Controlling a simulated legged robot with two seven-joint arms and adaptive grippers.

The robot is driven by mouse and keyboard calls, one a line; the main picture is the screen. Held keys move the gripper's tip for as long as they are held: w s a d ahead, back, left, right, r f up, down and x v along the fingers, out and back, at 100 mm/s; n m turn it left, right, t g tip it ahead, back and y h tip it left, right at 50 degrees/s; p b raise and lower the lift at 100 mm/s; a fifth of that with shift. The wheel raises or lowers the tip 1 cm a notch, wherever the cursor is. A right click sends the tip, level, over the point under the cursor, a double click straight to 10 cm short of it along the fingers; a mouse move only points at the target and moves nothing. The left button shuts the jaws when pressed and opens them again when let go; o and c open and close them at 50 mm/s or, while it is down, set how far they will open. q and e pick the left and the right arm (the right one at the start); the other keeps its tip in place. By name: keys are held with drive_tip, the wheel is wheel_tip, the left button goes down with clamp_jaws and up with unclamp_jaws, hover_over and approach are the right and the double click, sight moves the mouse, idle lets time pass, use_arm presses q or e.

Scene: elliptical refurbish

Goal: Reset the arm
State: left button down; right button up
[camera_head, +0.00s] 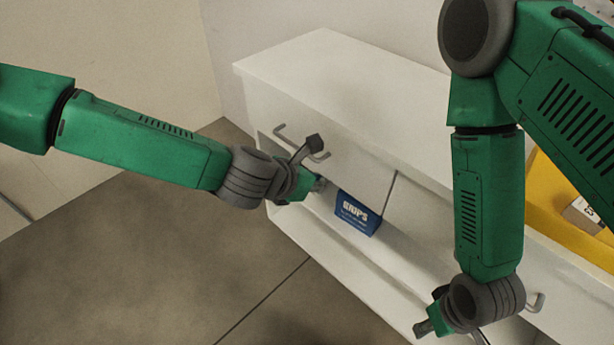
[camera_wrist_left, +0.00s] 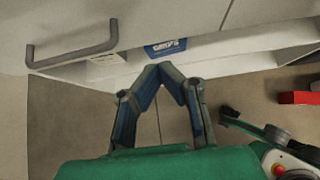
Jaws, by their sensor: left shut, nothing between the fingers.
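My left arm reaches in from the left in the head view. Its gripper (camera_head: 314,184) is in front of the white cabinet (camera_head: 330,70), close to the blue box and partly hidden by its own wrist. In the left wrist view the fingertips of the left gripper (camera_wrist_left: 168,72) come together with nothing between them. My right arm hangs down at the right of the head view. Its gripper (camera_head: 436,322) is low in front of the cabinet near the bottom edge, and its fingers do not show clearly.
A blue box (camera_head: 356,213) with white lettering is at the cabinet's open shelf; it also shows in the left wrist view (camera_wrist_left: 166,47). A metal handle (camera_wrist_left: 72,50) sticks out from the cabinet front. A yellow container (camera_head: 545,185) is at the right. Floor (camera_head: 140,260) at left is clear.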

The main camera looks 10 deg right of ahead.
use_arm(q)
drive_tip(key=s+a+f+m+g+y, duration=0.3)
drive_tip(key=s+a+f+m, duration=0.95)
drive_tip(key=s+a, duration=0.3)
drive_tip(key=s+a+f+m+g+y, duration=0.1)
drive_tip(key=s+a+m+y, duration=0.1)
drive_tip(key=s+a+m, duration=0.4)
drive_tip(key=s+a+m+g+y, duration=0.1)
drive_tip(key=s+a+m, duration=0.6)
drive_tip(key=a, duration=0.9)
drive_tip(key=shift+s+f+y, duration=0.2)
drive_tip(key=shift+f+y, duration=0.15)
drive_tip(key=shift+y, duration=0.55)
drive_tip(key=shift+w+a+f, duration=0.1)
drive_tip(key=shift+a+f, duration=0.05)
drive_tip(key=shift+a, duration=0.05)
